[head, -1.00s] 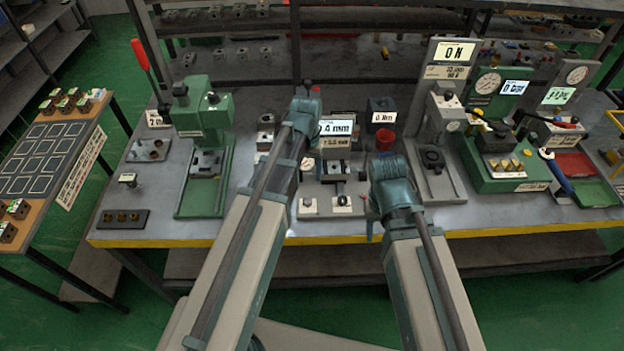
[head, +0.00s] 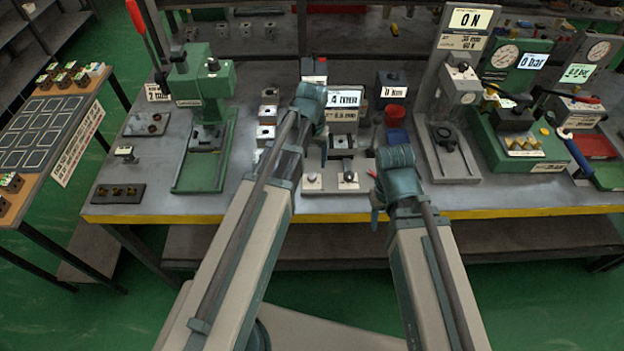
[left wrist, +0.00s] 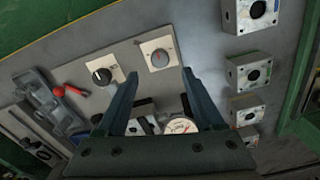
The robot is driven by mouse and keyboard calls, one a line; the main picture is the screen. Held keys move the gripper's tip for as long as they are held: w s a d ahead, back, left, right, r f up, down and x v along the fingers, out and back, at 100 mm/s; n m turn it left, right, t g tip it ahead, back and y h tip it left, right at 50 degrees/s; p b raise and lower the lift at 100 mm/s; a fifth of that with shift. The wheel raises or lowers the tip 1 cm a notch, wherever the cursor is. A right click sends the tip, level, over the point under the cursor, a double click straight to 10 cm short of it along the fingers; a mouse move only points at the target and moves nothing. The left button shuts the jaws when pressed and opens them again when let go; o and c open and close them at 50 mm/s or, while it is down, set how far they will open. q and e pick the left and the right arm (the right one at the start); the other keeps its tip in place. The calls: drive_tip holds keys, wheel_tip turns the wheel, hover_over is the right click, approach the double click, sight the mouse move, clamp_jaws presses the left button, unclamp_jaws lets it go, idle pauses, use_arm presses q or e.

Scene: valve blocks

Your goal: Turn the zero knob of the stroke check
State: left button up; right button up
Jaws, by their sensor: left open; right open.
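The stroke check (head: 344,114) has a display reading about 4 mm and stands mid-table. I cannot read which is the zero knob. My left gripper (left wrist: 158,79) is open and empty, its fingertips framing the grey knob, not around it. My right gripper (head: 376,196) is open, right of the black knob; its fingertips are small and partly hidden.
A column of pale blocks with holes (left wrist: 248,72) is beside the plate. A green press (head: 203,110) stands left, a grey force stand (head: 447,130) right. The yellow front edge (head: 480,212) is near.

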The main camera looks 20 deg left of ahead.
sight(312, 176)
use_arm(q)
wheel_tip(312, 176, down, 7)
drive_tip(key=b, duration=0.5)
drive_tip(key=shift+r, duration=0.2)
drive_tip(key=shift+c, duration=0.3)
clamp_jaws()
